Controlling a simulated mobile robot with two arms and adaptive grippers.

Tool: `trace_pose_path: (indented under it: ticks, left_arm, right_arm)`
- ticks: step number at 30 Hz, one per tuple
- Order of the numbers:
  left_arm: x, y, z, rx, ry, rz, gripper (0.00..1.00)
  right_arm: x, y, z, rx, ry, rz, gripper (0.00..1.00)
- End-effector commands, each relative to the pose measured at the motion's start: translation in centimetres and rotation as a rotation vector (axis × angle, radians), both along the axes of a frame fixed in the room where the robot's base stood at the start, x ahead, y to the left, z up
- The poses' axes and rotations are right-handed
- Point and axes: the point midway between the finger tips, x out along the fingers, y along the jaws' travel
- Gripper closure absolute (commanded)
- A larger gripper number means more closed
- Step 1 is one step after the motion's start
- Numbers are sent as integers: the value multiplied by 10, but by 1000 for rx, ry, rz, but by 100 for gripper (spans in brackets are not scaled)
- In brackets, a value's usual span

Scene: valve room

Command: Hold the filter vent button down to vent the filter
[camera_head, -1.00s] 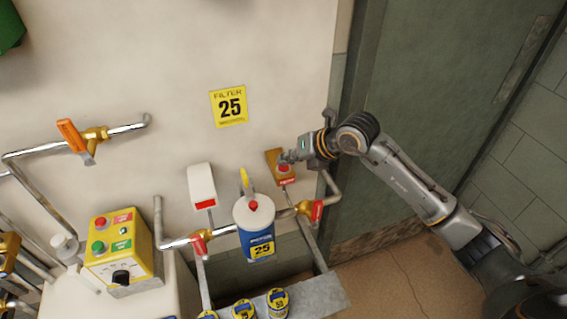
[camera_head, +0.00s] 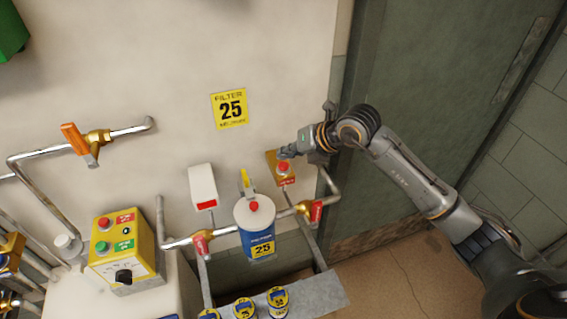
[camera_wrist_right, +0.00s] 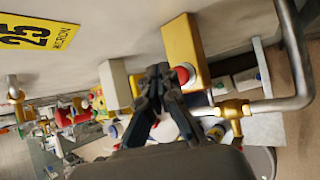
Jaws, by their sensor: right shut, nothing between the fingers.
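A yellow-brown box (camera_head: 273,158) on the wall carries a red button (camera_head: 283,167) above a small red label; I take it as the vent button. My right gripper (camera_head: 285,153) is shut and empty, with its fingertips close beside the button at its upper edge. In the right wrist view the shut fingers (camera_wrist_right: 158,72) stand just left of the red button (camera_wrist_right: 183,74) on the yellow box (camera_wrist_right: 192,45). I cannot tell whether they touch it. The blue and white filter (camera_head: 254,228), marked 25, hangs in the pipe below left. My left gripper is not in view.
A white box (camera_head: 202,183) with a red label is on the wall left of the filter. Red-handled valves (camera_head: 316,211) flank the filter. A yellow control box (camera_head: 123,247) stands lower left. Several cans (camera_head: 277,300) sit on a grey shelf below. A green door (camera_head: 440,110) is at right.

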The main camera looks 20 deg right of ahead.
Motion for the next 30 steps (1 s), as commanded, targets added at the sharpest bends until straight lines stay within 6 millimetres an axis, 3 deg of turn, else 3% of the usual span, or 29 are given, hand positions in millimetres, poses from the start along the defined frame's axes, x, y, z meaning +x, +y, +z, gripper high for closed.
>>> trace_pose_path:
  ticks: [12, 30]
  left_arm:
    - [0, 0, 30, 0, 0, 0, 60]
    - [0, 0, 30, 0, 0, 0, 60]
  right_arm:
    - [0, 0, 44, 0, -1, -1, 100]
    - [-1, 4, 46, 13, -3, 7, 100]
